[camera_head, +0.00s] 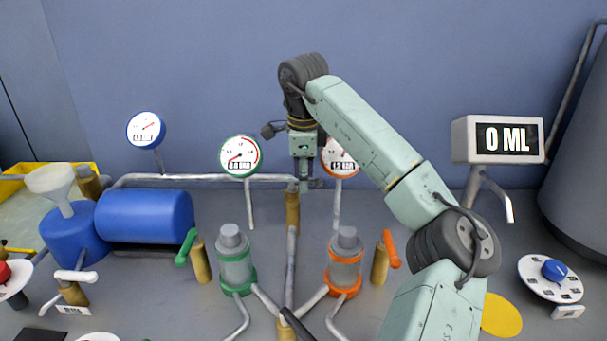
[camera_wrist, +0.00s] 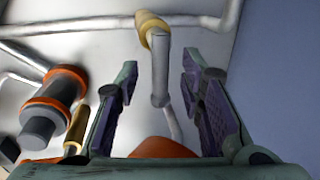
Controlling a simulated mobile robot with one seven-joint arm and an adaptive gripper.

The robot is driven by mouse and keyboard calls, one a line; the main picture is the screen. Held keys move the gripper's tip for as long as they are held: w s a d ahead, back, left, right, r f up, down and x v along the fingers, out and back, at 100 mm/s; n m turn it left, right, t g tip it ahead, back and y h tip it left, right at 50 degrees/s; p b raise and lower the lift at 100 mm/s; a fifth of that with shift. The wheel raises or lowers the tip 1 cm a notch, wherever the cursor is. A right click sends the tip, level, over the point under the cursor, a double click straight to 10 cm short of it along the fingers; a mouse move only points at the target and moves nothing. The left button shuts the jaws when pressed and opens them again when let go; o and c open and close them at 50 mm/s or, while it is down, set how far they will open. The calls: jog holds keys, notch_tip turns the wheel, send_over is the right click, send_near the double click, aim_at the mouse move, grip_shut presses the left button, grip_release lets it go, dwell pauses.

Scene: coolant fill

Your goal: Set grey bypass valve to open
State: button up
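The grey bypass valve has a brass body (camera_head: 293,208) on the central pipe, just below my gripper in the head view. In the wrist view its brass end (camera_wrist: 152,28) is at the top middle, with a grey lever (camera_wrist: 160,78) running down from it. My gripper (camera_head: 305,182) points down at the back of the table. In the wrist view its two fingers (camera_wrist: 160,64) are spread with the lever between them, and gaps show on both sides. The lever is mostly hidden by my gripper in the head view.
The orange-rimmed gauge (camera_head: 341,158) is close behind my gripper; the green-rimmed gauge (camera_head: 240,156) stands left. Green-ringed (camera_head: 236,262) and orange-ringed (camera_head: 344,264) filters stand in front, with an orange-handled valve (camera_head: 381,260) beside the latter. The display (camera_head: 498,139) reads 0 ML.

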grip_shut()
dwell(0.6)
jog(key=a+m, duration=0.1)
jog(key=m, duration=0.5)
jog(key=s+a+m+g+h, duration=0.1)
jog(key=m, duration=0.5)
jog(key=s+a+m+g+h, duration=0.1)
jog(key=m, duration=0.4)
jog(key=shift+r+m+b, duration=0.1)
jog(key=shift+m+b, duration=0.25)
jog(key=shift+m, duration=0.05)
jog(key=shift+a, duration=0.1)
jog(key=shift+o, duration=0.2)
grip_release()
